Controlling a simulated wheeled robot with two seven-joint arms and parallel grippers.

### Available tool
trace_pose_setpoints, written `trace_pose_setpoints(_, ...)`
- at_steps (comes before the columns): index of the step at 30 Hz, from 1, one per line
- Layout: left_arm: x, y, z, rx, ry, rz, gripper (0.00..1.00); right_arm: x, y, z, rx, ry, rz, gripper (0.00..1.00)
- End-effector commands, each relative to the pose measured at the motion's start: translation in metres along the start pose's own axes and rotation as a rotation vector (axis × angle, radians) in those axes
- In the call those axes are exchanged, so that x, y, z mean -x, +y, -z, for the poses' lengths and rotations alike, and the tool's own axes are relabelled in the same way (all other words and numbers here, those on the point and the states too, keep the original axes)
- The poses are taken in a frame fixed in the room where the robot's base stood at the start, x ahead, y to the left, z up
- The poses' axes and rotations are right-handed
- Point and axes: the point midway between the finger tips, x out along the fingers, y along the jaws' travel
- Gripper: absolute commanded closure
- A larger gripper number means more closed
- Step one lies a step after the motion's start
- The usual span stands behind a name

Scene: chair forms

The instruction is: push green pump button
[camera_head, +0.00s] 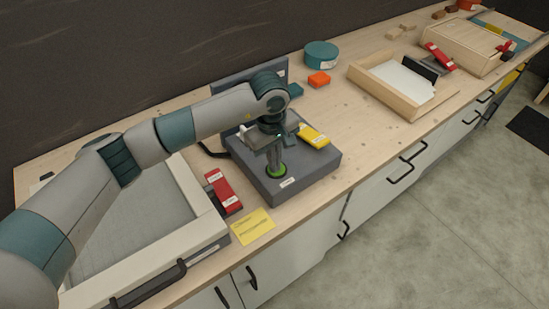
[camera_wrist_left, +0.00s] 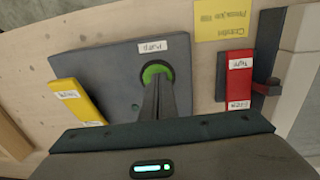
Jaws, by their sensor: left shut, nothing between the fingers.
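The green pump button (camera_head: 276,170) is round and sits on a dark grey control box (camera_head: 307,174) on the wooden counter. In the left wrist view the green button (camera_wrist_left: 157,71) shows as a green ring around the gripper's tips, with a white label beside it. My left gripper (camera_head: 275,164) is shut and empty, pointing down over the button. Its fingertips (camera_wrist_left: 158,84) overlap the button in the wrist view; I cannot tell whether they touch it. My right gripper is in neither view.
A yellow labelled block (camera_head: 314,136) sits on the box. A red labelled block (camera_head: 222,190) and a yellow note (camera_head: 253,227) lie nearby. A large grey-lined tray (camera_head: 130,225) stands at left, a wooden tray (camera_head: 385,85) at right. The counter between has free room.

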Motion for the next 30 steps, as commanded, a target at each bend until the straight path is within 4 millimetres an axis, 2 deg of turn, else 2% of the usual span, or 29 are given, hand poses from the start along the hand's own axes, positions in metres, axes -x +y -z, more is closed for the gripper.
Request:
trace_pose_setpoints(1, -0.006, -0.003, -0.002, 0.000, -0.004, 0.010, 1.00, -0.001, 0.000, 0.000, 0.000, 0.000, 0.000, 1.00)
trace_pose_setpoints(5, -0.005, -0.004, -0.002, 0.000, -0.005, 0.011, 1.00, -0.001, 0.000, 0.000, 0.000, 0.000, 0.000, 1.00)
trace_pose_setpoints(11, 0.010, -0.001, 0.001, 0.001, -0.001, 0.007, 1.00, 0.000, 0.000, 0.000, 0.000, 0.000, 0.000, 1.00)
trace_pose_setpoints(17, 0.042, 0.004, 0.006, 0.004, 0.003, 0.001, 1.00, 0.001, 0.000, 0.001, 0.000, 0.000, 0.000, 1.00)
trace_pose_setpoints(18, 0.046, 0.004, 0.007, 0.004, 0.005, -0.001, 1.00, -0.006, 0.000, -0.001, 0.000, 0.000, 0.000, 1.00)
trace_pose_setpoints(25, 0.093, 0.004, 0.006, 0.004, 0.005, -0.003, 1.00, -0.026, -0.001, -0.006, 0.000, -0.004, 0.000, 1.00)
trace_pose_setpoints(30, 0.121, 0.004, 0.006, 0.005, 0.003, -0.002, 1.00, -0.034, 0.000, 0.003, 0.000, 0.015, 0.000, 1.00)
